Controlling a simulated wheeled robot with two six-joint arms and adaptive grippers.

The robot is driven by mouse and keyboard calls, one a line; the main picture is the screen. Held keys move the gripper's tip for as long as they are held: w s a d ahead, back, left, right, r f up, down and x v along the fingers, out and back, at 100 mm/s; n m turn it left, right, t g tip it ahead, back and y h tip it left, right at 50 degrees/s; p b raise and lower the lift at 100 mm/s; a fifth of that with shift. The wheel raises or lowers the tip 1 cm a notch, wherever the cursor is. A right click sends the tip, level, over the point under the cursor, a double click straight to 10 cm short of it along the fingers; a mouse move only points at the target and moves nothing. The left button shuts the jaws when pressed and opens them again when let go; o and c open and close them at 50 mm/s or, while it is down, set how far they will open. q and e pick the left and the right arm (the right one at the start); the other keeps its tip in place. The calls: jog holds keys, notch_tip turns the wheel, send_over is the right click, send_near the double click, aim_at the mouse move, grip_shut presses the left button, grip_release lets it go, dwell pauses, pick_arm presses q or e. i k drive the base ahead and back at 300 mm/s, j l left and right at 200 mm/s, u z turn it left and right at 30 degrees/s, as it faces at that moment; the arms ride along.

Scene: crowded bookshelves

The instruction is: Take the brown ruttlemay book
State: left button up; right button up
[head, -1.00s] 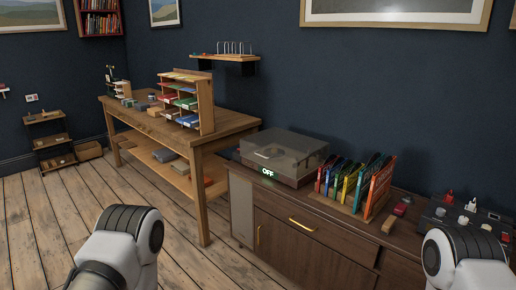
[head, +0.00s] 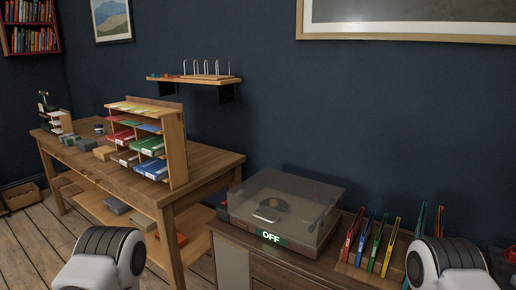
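I cannot pick out the brown ruttlemay book for sure, as no title can be read at this size. A wooden sorter (head: 177,150) on the wooden table holds flat books or folders in yellow, green, red and blue, with a brownish one (head: 124,158) at its lower left. A red wall bookcase (head: 57,38) at the upper left holds many upright books with small spines. Only upper parts of my two arms show, at the lower left and lower right. Neither gripper is in the picture.
The wooden table (head: 212,160) has small boxes left of the sorter and a lower shelf. A record player (head: 285,212) marked OFF sits on a dark cabinet, beside a rack of thin coloured sleeves (head: 376,245). A wall shelf (head: 193,80) hangs above. Wooden floor shows at left.

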aim_at(127, 157)
jog(key=j+u, duration=0.15)
jog(key=j, duration=0.4)
jog(key=j+u, duration=0.15)
jog(key=j, duration=0.35)
jog(key=i+j+u, duration=0.2)
jog(key=j, duration=0.3)
jog(key=k+j, duration=0.05)
